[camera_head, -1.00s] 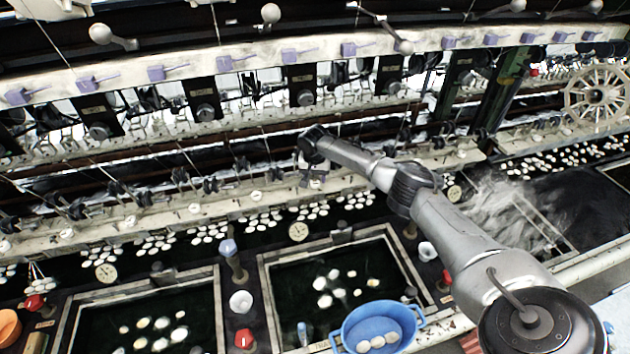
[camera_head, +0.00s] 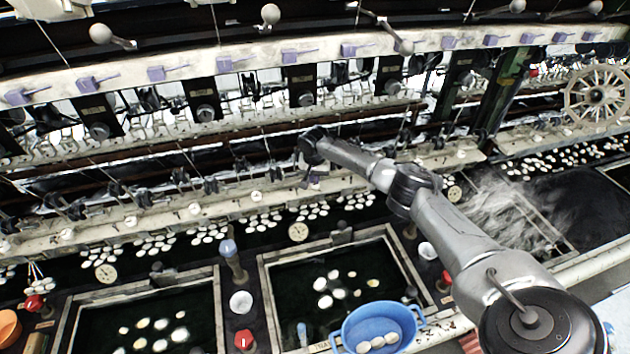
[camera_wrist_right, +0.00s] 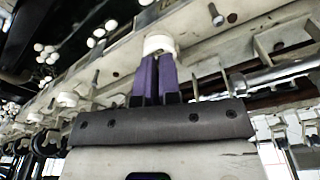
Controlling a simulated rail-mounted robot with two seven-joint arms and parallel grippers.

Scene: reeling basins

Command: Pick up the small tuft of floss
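I cannot make out a separate tuft of floss in either view. My right gripper (camera_head: 312,182) is over the pale ledge in front of the reeling machine, below its row of fittings. In the right wrist view its two purple fingers (camera_wrist_right: 158,78) lie side by side, almost touching, and look shut. A small white round piece (camera_wrist_right: 160,43) shows right at the fingertips. It resembles the white caps along the ledge; I cannot tell whether floss is on it or whether anything is pinched. My left gripper is not in view.
Two framed dark basins (camera_head: 262,300) with floating cocoons lie in front of the ledge. A blue bowl (camera_head: 350,345) of cocoons stands at the near basin edge. More white caps (camera_head: 256,196) line the ledge. A spoked wheel (camera_head: 598,95) is at far right.

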